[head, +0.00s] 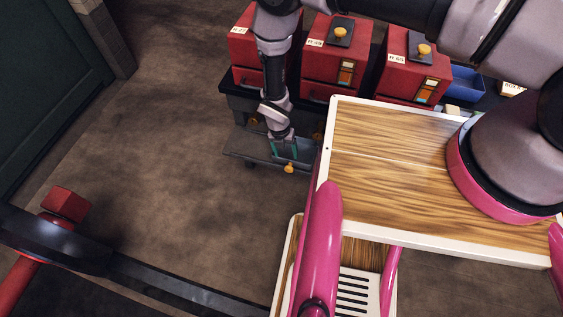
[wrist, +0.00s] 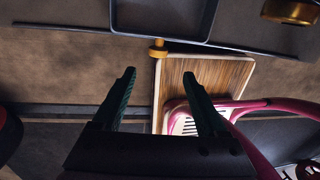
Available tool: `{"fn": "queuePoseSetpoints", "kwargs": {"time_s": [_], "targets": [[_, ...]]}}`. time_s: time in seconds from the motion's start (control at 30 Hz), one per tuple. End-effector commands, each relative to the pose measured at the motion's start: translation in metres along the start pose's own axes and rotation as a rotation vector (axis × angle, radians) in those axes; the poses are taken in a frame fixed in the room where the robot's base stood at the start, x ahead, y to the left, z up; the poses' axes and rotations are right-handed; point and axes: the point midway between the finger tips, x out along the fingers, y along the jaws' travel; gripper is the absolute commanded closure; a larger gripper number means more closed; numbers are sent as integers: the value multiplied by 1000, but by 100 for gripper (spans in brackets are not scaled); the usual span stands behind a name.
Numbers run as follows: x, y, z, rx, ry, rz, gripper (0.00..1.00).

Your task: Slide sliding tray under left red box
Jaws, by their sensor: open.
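The left red box (head: 255,62) stands on a dark bench at the back. Below it a flat grey sliding tray (head: 243,149) juts out from under the bench front. A yellow knob (head: 289,168) is at the tray's front edge; a yellow knob also shows in the wrist view (wrist: 157,48), near a grey frame-like edge (wrist: 165,36). My gripper (head: 284,150) is over the tray's right part, close behind the knob in the head view. In the wrist view its two dark green fingers are apart with nothing between them. Contact with the tray cannot be told.
Two more red boxes, the middle one (head: 335,62) and the right one (head: 412,78), stand alongside. A blue bin (head: 467,82) is farther right. My wood-topped base fills the right foreground. A dark rail (head: 150,285) crosses the lower left. Brown floor (head: 160,130) is clear at left.

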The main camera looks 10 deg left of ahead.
Motion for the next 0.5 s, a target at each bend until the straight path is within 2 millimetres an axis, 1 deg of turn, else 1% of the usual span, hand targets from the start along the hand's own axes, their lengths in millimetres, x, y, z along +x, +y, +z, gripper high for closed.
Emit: {"fn": "queuePoseSetpoints", "kwargs": {"time_s": [0.03,0.17,0.27,0.5], "targets": [[1,0,-1,-52,-6,-2,25],[9,0,-2,-91,-9,-4,25],[24,0,-2,-87,-8,-4,25],[71,0,-1,-83,-8,-4,25]]}}
